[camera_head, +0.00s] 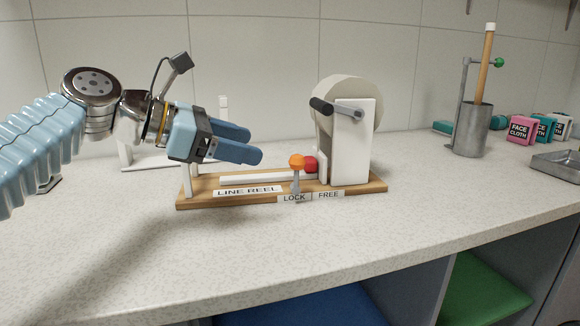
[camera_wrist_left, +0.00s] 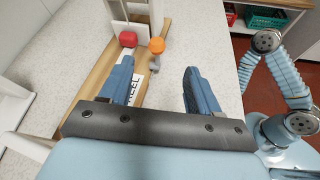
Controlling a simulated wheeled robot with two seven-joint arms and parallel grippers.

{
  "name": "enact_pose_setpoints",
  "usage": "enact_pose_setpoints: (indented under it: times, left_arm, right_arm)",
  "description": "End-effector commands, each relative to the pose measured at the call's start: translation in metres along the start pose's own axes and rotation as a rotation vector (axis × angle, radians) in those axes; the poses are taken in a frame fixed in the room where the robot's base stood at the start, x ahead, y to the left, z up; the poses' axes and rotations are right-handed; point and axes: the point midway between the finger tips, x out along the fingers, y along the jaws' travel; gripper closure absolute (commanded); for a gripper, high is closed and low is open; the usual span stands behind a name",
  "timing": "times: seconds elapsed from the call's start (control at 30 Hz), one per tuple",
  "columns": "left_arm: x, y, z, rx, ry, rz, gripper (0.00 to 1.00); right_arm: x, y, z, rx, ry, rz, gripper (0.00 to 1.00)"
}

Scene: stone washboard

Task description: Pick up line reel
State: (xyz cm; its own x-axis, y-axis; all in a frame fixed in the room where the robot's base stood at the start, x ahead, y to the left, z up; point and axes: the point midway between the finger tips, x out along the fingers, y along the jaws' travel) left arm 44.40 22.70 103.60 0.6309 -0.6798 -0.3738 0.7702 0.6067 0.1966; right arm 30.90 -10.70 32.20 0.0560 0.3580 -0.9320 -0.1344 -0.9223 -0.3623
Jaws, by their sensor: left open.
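The line reel (camera_head: 352,140) stands on the counter in the head view. It has a wooden base with a "LINE REEL" label, a white upright with a round drum, and a dark crank handle. A lever with an orange knob (camera_head: 296,161) stands by the "LOCK" and "FREE" labels, with a red ball (camera_head: 310,164) just behind it. My left gripper (camera_head: 255,144) is open and empty above the left part of the base, fingers pointing right. In the left wrist view the orange knob (camera_wrist_left: 157,45) and red ball (camera_wrist_left: 128,39) lie beyond the fingers (camera_wrist_left: 158,82). My right gripper is not seen.
A metal cup (camera_head: 471,130) with a wooden stick stands at the back right, near face cloth boxes (camera_head: 521,130) and a metal tray (camera_head: 556,163). A white stand (camera_head: 150,163) is behind my left gripper. The counter front is clear.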

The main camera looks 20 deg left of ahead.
Motion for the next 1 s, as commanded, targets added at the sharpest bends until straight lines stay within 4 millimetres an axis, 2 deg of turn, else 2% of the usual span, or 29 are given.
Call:
enact_pose_setpoints:
  times: [0.03, 0.2, 0.47, 0.7, 0.8, 1.0]
  left_arm:
    - [0.013, -0.001, -0.002, 0.0, 0.002, -0.005, 0.38]
    - [0.049, 0.0, -0.002, 0.001, 0.003, -0.004, 0.38]
    - [0.074, 0.001, -0.003, 0.001, 0.002, -0.001, 0.38]
    - [0.111, 0.005, -0.007, 0.001, 0.002, -0.002, 0.38]
    - [0.119, 0.005, -0.007, 0.001, 0.002, 0.0, 0.38]
    - [0.12, 0.005, -0.007, 0.001, 0.002, 0.001, 0.38]
  right_arm:
    - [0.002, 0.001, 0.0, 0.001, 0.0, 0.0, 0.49]
    - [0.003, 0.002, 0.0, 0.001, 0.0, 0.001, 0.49]
    - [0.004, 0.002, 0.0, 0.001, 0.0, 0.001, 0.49]
    - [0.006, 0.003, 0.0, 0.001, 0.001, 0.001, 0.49]
    - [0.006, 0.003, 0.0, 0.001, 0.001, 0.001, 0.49]
    - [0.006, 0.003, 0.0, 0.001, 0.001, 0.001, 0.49]
